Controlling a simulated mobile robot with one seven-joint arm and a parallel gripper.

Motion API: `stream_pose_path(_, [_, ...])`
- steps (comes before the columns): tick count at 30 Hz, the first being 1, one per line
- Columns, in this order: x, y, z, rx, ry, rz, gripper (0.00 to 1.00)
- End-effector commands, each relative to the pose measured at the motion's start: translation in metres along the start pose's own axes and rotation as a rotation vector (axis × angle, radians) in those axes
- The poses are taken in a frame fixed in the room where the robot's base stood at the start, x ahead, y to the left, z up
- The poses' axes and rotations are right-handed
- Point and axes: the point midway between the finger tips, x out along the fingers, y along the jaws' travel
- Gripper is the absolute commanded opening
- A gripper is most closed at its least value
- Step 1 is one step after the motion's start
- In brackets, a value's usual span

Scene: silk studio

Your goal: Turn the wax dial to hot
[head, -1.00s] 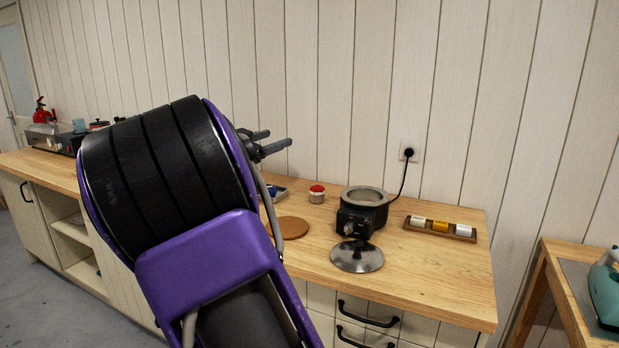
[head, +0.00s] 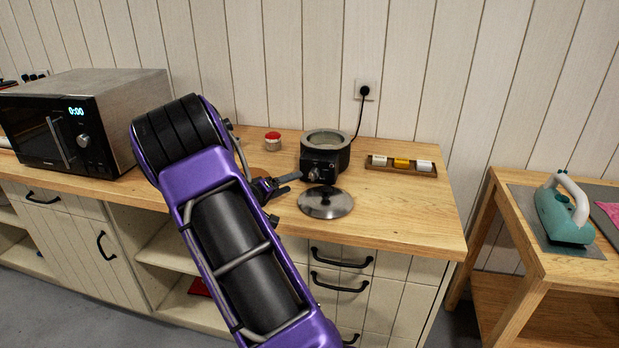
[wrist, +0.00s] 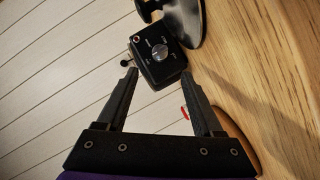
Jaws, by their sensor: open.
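The wax pot (head: 326,150) stands on the wooden counter, a dark round pot with a pale rim and a black control box on its front. The wax dial (head: 314,174) is a small silver knob on that box. The dial also shows in the wrist view (wrist: 159,51), ahead of the fingers; the markings around it are too small to read. My gripper (head: 289,184) is open and empty, left of and a little in front of the control box. In the wrist view my gripper (wrist: 162,82) has its fingers apart, short of the box and not touching it.
A pot lid (head: 326,203) lies on the counter in front of the pot. A red-topped jar (head: 272,141) stands left of the pot, and a tray (head: 402,169) of small blocks lies right. A cord runs to the wall socket (head: 365,90). A microwave (head: 88,120) stands far left.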

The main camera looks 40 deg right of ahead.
Motion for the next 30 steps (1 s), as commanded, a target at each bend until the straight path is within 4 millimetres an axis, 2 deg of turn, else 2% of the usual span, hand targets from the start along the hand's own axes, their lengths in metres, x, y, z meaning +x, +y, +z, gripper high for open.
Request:
stream_pose_path(1, [0.013,-0.001,0.002,0.0,-0.003,0.003,0.68])
stream_pose_path(6, [0.05,0.0,0.001,0.001,-0.002,0.002,0.68])
stream_pose_path(13, [0.085,0.0,0.0,0.002,0.0,0.001,0.68])
stream_pose_path(18, [0.097,0.0,-0.001,0.002,0.001,0.0,0.68])
stream_pose_path(27, [0.099,0.0,-0.001,0.001,0.001,0.0,0.68])
stream_pose_path(30, [0.099,0.0,-0.001,0.001,0.001,0.0,0.5])
